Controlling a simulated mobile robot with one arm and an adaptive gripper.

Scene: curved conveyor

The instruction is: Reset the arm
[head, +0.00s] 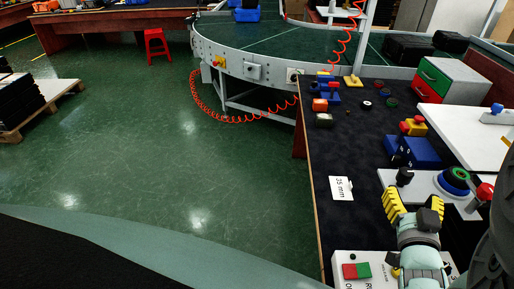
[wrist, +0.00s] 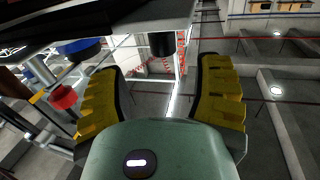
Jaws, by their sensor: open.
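My gripper (head: 414,206) is at the lower right of the head view, over the near end of the dark-topped workbench (head: 345,125). Its yellow-padded fingers stand apart with nothing between them. In the wrist view the two yellow fingers of my gripper (wrist: 163,95) are wide apart, and the space between them is empty. A part of my arm fills the lower right corner of the head view.
Near my gripper are a white panel with red and green buttons (head: 357,271) and a plate with a blue-green knob (head: 455,179). A "35 mm" card (head: 341,188) lies on the bench. The curved conveyor (head: 270,74) stands behind.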

